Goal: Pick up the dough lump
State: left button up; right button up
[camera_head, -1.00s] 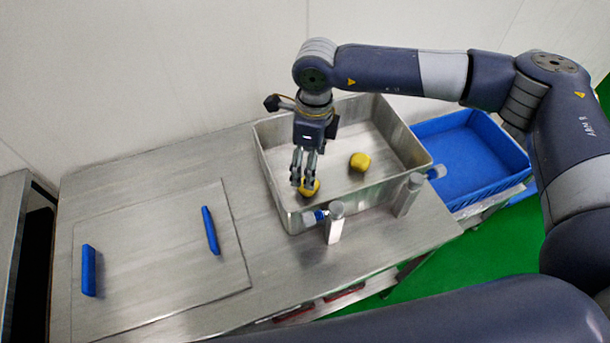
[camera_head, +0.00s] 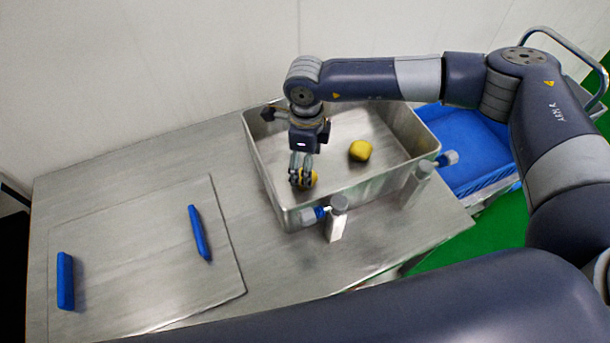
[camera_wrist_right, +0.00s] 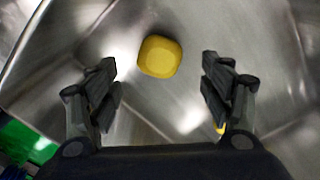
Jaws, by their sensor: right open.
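Two yellow dough lumps lie in the metal basin (camera_head: 375,188). One lump (camera_head: 359,151) is in the open middle of the basin. The other lump (camera_head: 312,179) is near the left front wall, partly hidden by my right gripper (camera_head: 302,177). In the wrist view my right gripper (camera_wrist_right: 161,78) is open and empty. A lump (camera_wrist_right: 160,56) shows just beyond and between its fingertips, apart from both fingers. A small yellow sliver shows behind the right finger. My left gripper is not in view.
Metal posts with blue-collared fittings (camera_head: 338,218) stand along the basin's front side. The basin walls surround the gripper. A metal plate with two blue handles (camera_head: 199,232) lies on the table at left. A blue crate (camera_head: 470,150) stands at right.

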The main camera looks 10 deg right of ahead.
notch_tip(320, 180, down, 5)
jog(key=shift+a+r+p, duration=0.1)
jog(key=shift+a+p, duration=0.05)
jog(key=shift+p, duration=1)
jog(key=shift+f, duration=0.4)
jog(key=c, duration=1.2)
